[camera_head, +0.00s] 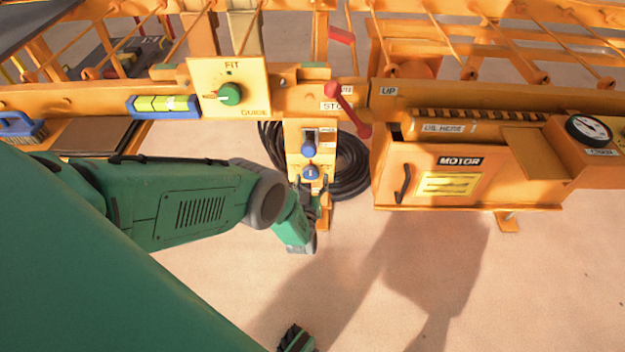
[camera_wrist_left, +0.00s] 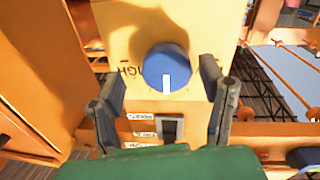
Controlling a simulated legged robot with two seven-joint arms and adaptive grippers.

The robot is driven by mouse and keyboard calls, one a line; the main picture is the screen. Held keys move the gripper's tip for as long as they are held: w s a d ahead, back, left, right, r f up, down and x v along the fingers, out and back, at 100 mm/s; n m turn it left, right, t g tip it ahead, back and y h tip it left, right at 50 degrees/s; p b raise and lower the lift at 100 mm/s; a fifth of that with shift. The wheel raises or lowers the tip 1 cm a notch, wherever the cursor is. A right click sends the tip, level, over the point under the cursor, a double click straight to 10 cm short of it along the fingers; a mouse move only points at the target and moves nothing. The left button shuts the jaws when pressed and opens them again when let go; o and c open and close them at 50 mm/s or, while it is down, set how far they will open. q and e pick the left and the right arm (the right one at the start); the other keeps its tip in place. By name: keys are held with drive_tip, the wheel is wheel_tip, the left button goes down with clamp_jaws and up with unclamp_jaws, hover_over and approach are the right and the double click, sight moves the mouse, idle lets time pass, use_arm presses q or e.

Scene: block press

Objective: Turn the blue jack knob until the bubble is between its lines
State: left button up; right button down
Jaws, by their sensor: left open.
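The blue jack knob (camera_head: 310,173) is on a yellow upright panel in the head view. In the left wrist view the knob (camera_wrist_left: 166,62) shows a white pointer line running down in the picture. My left gripper (camera_head: 312,192) is open at the panel. In the wrist view its fingers (camera_wrist_left: 163,98) stand apart, one to each side and slightly below the knob, with no clear contact. The level (camera_head: 162,104) has a blue frame and a yellow-green vial; the bubble's place against its lines is too small to tell. A dark gripper (camera_head: 297,340), apparently my right, is at the bottom edge.
A red lever (camera_head: 348,108) stands to the upper right. A green knob (camera_head: 229,94) is on the FIT plate. The orange motor box (camera_head: 405,155) lies right. A black hose coil (camera_head: 349,168) is behind the panel.

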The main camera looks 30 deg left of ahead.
use_arm(q)
drive_tip(key=shift+w+a+f, duration=0.1)
drive_tip(key=shift+w+a, duration=0.15)
drive_tip(key=shift+w, duration=0.25)
drive_tip(key=shift+w+a, duration=0.2)
drive_tip(key=shift+a, duration=0.05)
drive_tip(key=shift+w+a+f, duration=0.15)
drive_tip(key=shift+a, duration=0.3)
drive_tip(key=shift+d, duration=0.3)
drive_tip(key=c, duration=1.2)
drive_tip(key=shift+o, duration=0.2)
use_arm(e)
drive_tip(key=shift+a+f, duration=0.2)
drive_tip(key=shift+f, duration=0.15)
